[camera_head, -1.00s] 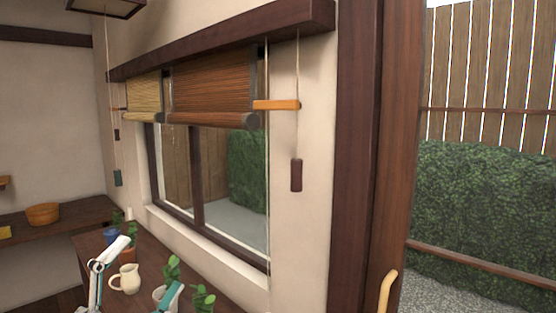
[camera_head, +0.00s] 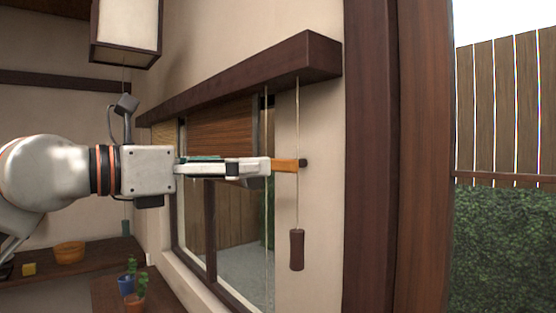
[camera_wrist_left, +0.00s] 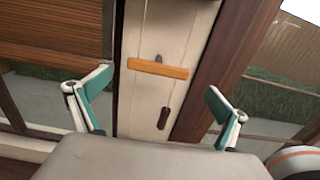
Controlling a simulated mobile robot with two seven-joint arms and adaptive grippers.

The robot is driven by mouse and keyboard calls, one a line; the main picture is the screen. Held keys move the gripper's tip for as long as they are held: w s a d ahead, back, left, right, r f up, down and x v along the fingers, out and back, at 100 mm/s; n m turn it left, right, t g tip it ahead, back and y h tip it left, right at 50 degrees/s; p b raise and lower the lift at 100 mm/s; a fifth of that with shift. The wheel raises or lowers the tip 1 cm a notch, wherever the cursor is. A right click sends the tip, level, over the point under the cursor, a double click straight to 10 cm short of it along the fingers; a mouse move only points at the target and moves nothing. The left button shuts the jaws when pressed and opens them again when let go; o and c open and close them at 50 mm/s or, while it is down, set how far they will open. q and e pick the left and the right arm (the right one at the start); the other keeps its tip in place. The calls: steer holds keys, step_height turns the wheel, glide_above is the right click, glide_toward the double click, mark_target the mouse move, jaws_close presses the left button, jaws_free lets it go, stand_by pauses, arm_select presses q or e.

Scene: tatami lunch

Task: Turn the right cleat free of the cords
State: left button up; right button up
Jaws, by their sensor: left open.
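The right cleat (camera_head: 287,165) is an orange wooden bar on the pale wall strip right of the window. It lies level in the head view and slightly tilted in the left wrist view (camera_wrist_left: 158,69). A thin cord (camera_head: 297,115) runs down past its right part to a dark red tassel (camera_head: 297,250). Another cord (camera_head: 267,215) hangs farther left. My left gripper (camera_head: 268,166) overlaps the cleat's left end in the head view. In the left wrist view its fingers (camera_wrist_left: 158,95) are spread wide and empty, with the cleat ahead between them. Contact cannot be told.
A brown slatted blind (camera_head: 220,127) hangs left of the cleat, partly behind my gripper. A dark post (camera_head: 370,170) stands to the right. A lantern (camera_head: 126,32) hangs upper left. Potted plants (camera_head: 130,285) stand on the low counter.

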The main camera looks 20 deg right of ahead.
mark_target(272, 162)
arm_select(q)
steer(key=p+x, duration=0.2)
steer(key=x, duration=0.5)
steer(key=shift+w+d+r, duration=0.1)
steer(key=shift+d, duration=0.05)
steer(key=shift+w+d, duration=0.1)
steer(key=shift+d, duration=0.05)
steer(key=c, duration=1)
steer(key=shift+c, duration=0.2)
arm_select(e)
steer(key=shift+s+d+r+h, duration=0.25)
steer(key=shift+s+d+h, duration=0.1)
steer(key=shift+d, duration=0.3)
